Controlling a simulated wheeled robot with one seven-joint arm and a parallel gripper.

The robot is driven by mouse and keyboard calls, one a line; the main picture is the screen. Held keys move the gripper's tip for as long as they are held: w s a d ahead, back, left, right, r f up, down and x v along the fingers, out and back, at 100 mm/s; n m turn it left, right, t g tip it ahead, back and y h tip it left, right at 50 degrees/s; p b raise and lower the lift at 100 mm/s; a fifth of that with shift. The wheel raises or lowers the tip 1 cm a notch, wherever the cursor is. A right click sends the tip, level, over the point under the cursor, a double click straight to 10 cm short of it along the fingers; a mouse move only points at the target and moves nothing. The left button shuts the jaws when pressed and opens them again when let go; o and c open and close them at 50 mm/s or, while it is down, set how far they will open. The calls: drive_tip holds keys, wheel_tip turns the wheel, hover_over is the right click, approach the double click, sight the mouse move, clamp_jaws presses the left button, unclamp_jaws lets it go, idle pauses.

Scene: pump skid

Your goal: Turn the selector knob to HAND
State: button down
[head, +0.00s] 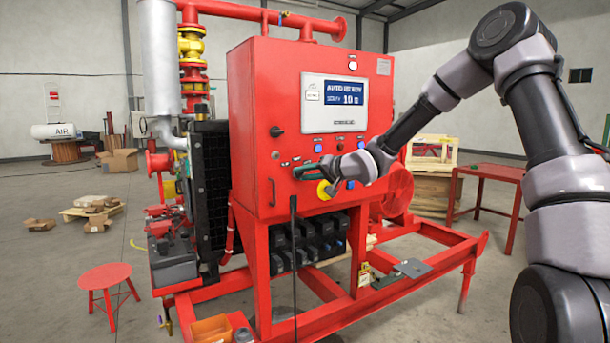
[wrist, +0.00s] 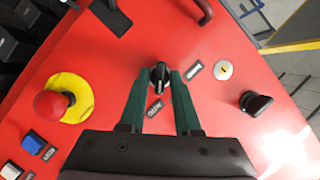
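The black selector knob (wrist: 159,76) sits on the red panel in the wrist view, its ridge running roughly up and down the picture with a pale mark at its upper end. My gripper (wrist: 160,74) has its two green fingers on either side of the knob, with the tips level with it. The fingers look apart, wider than the narrow ridge; contact is not clear. Small label plates (wrist: 193,70) lie beside the knob, too blurred to read surely. In the head view my gripper (head: 299,172) is at the red control cabinet (head: 258,125), and hides the knob.
A red mushroom button on a yellow disc (wrist: 70,97) is left of the fingers. A key switch (wrist: 223,70) and another black knob (wrist: 255,103) are to the right. A black handle (wrist: 110,15) is above. A display (head: 333,92) sits higher on the cabinet.

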drive_tip(key=shift+n, duration=0.3)
drive_tip(key=n+t+h, duration=0.1)
drive_tip(key=n+h, duration=0.1)
drive_tip(key=n, duration=0.1)
drive_tip(key=n+t+h, duration=0.1)
drive_tip(key=n+h, duration=0.1)
drive_tip(key=n, duration=0.1)
drive_tip(key=a+n+t+h, duration=0.1)
drive_tip(key=n+h, duration=0.1)
drive_tip(key=n, duration=0.1)
drive_tip(key=shift+s+n, duration=0.35)
drive_tip(key=shift+n, duration=0.05)
drive_tip(key=shift+n+t+h, duration=0.8)
drive_tip(key=shift+n+t, duration=0.3)
drive_tip(key=shift+n, duration=0.7)
drive_tip(key=shift+d, duration=0.1)
drive_tip(key=c, duration=0.9)
unclamp_jaws()
